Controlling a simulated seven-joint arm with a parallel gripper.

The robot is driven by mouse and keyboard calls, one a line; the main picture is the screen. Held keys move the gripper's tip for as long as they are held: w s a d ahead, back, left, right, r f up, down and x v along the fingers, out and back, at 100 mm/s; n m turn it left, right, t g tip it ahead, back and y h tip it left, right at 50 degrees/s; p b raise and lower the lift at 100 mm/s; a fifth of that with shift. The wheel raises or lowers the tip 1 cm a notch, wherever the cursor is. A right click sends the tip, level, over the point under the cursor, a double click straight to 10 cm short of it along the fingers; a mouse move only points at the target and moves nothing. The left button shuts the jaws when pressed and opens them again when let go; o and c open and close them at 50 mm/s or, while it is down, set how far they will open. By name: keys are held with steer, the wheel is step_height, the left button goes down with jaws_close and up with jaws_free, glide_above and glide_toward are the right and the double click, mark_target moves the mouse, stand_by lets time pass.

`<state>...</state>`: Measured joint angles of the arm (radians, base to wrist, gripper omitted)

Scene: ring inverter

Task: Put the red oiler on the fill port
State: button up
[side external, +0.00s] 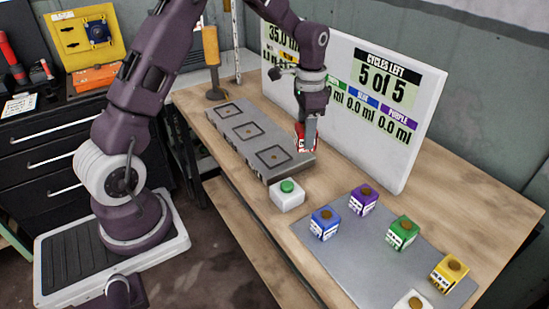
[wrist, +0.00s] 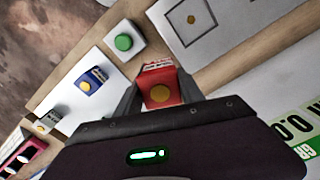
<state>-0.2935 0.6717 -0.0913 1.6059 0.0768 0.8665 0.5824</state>
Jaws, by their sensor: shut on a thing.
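My gripper (side external: 306,148) is shut on the red oiler (side external: 299,137), a small cube with a brown round cap. In the wrist view the red oiler (wrist: 158,88) sits between both fingers, cap facing the camera. In the side view it is at the back edge of the near end of a long grey block (side external: 287,174); I cannot tell whether it touches the block. The block has three square outlines with a small centre dot, the nearest (side external: 273,155) just left of the oiler. Which mark is the fill port is not labelled.
A white box with a green button (side external: 287,186) stands in front of the block. A grey mat (side external: 375,255) holds several coloured oilers, including a blue one (side external: 324,223). A white display board (side external: 420,125) stands behind, reading cycles left 5 of 5.

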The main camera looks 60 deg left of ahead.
steer(key=s+a+n, duration=0.3)
steer(key=a+n, duration=0.2)
steer(key=a, duration=0.5)
steer(key=f, duration=0.9)
steer(key=shift+a+f, duration=0.2)
steer(key=shift+f, duration=0.1)
steer(key=o, duration=1.5)
steer(key=shift+c, duration=0.2)
